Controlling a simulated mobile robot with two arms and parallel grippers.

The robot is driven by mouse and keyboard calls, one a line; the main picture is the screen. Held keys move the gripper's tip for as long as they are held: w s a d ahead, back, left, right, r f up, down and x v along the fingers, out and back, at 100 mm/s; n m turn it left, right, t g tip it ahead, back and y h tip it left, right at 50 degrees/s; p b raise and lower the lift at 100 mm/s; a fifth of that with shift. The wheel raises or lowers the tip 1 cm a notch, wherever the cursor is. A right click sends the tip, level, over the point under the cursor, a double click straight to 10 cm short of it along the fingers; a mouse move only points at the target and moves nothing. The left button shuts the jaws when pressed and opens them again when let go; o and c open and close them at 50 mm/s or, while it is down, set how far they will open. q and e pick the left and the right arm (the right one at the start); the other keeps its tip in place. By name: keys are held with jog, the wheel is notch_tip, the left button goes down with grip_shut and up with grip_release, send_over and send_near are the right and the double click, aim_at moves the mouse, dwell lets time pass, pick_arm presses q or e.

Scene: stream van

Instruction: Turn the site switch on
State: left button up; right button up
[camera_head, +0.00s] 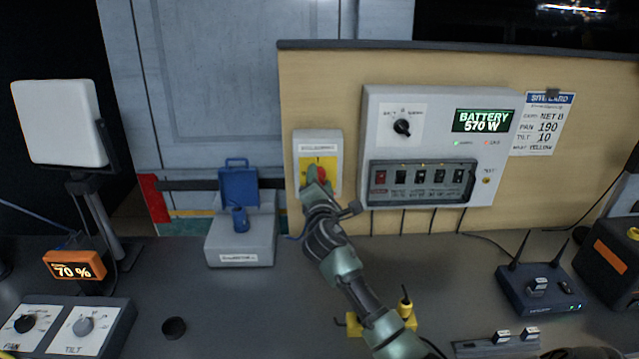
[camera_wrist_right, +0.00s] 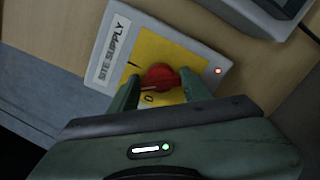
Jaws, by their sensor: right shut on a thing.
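The site switch (camera_head: 318,146) is a light grey box with a yellow plate and a red knob, fixed on the wooden panel. In the right wrist view its label reads "SITE SUPPLY". The red knob (camera_wrist_right: 160,77) sits between the two fingers of my right gripper (camera_wrist_right: 161,88), which is shut on it. A "0" mark shows below the knob, and a small red light (camera_wrist_right: 218,71) glows on the box. In the head view my right gripper (camera_head: 318,182) covers the lower part of the switch. My left gripper is not in view.
A grey control box (camera_head: 438,100) with a "BATTERY 570 W" display is right of the switch. A grey box with a blue latch (camera_head: 240,245) stands on the bench to the left. A router (camera_head: 540,290) and yellow item (camera_head: 353,324) are at right and front.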

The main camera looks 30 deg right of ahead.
jog(key=m+b, duration=0.1)
jog(key=m, duration=0.2)
jog(key=shift+f+m, duration=0.15)
jog(key=shift+m, duration=0.25)
jog(key=shift+m+b, duration=0.65)
jog(key=shift+m, duration=1.05)
jog(key=o, duration=1.4)
jog(key=shift+c, duration=0.2)
jog(key=shift+s, duration=0.1)
jog(key=b+v, duration=0.1)
jog(key=v, duration=0.6)
jog(key=shift+s, duration=0.35)
jog(key=shift+a, duration=0.15)
